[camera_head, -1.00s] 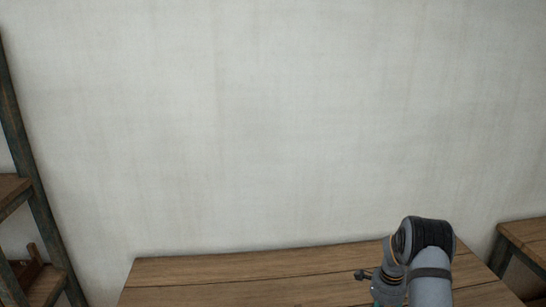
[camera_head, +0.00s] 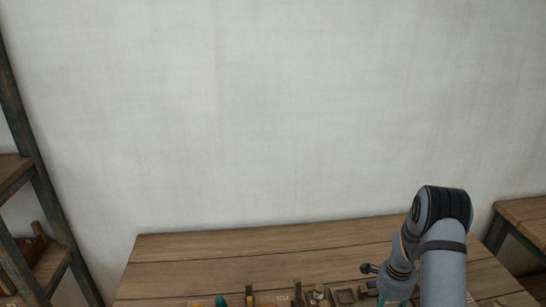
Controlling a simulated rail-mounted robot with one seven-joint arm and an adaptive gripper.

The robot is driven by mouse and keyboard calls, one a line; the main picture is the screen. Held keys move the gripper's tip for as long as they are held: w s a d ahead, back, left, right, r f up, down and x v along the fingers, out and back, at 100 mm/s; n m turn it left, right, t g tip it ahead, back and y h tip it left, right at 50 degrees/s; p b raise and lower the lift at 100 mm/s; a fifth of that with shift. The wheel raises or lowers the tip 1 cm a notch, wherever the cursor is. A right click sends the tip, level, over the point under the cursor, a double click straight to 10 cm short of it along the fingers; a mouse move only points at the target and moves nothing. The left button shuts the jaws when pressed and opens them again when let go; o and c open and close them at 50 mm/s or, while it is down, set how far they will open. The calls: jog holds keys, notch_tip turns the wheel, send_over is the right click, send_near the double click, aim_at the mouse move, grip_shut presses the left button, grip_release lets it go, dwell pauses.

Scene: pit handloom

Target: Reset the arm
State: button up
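My grey arm (camera_head: 445,245) with its black joint stands at the lower right, over the wooden table (camera_head: 250,245). Its lower part runs down past the bottom edge of the picture. My gripper is outside the picture, so its fingers and anything between them are hidden.
A shelf rack (camera_head: 45,205) stands at left, another wooden table (camera_head: 525,215) at right. The table's back strip is bare.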

notch_tip(320, 180, up, 2)
jog(key=shift+w+p, duration=0.15)
jog(key=shift+p, duration=0.75)
jog(key=shift+r+p, duration=0.8)
jog(key=shift+r, duration=0.25)
